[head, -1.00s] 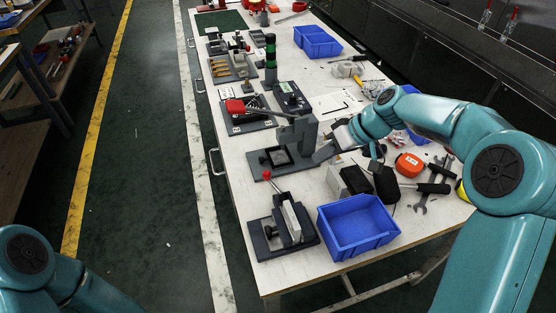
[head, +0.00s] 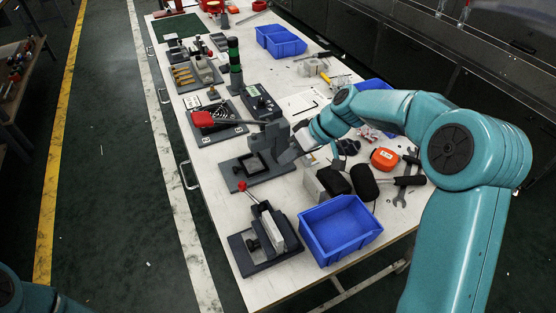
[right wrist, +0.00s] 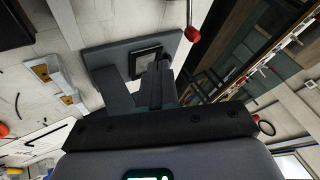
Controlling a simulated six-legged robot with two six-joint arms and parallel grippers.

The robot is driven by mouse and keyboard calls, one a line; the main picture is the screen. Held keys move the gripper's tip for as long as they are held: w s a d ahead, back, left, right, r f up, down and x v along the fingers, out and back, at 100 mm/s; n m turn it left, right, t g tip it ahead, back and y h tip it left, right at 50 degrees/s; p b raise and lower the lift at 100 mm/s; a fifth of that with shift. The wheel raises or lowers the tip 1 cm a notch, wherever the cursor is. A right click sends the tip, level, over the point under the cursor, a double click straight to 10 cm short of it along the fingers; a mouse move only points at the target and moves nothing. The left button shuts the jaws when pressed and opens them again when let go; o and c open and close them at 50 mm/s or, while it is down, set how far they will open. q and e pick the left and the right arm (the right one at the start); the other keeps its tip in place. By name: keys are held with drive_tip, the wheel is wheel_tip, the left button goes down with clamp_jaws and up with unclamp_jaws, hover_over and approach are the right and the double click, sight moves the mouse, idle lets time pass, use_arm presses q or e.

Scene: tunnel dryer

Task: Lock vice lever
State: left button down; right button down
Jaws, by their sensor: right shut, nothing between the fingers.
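The vice (head: 265,248) stands at the near left end of the bench, a dark grey base with a pale block between its jaws. Its lever has a thin metal rod and a red ball (head: 242,187), tilted up and to the left. A red ball on a rod also shows at the top of the right wrist view (right wrist: 193,34). My right gripper (head: 289,157) is shut and empty, beside the grey fixture with a black square frame (head: 238,178), farther along the bench than the vice and apart from the lever. In the right wrist view its fingers (right wrist: 158,84) partly cover this fixture.
A blue bin (head: 340,232) stands right of the vice. Dark blocks, an orange tape measure (head: 384,158) and wrenches lie behind it. A red-handled tool (head: 202,119) and a green-banded column (head: 235,62) stand farther back. Open floor lies left of the bench.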

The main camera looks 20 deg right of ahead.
drive_tip(key=x, duration=0.7)
drive_tip(key=shift+w+a+f, duration=0.1)
drive_tip(key=shift+a+f, duration=0.15)
drive_tip(key=a, duration=0.1)
drive_tip(key=a+p, duration=0.1)
drive_tip(key=a, duration=0.1)
drive_tip(key=shift+s+a+r, duration=0.15)
drive_tip(key=shift+s+a, duration=0.2)
drive_tip(key=shift+w+a, duration=0.1)
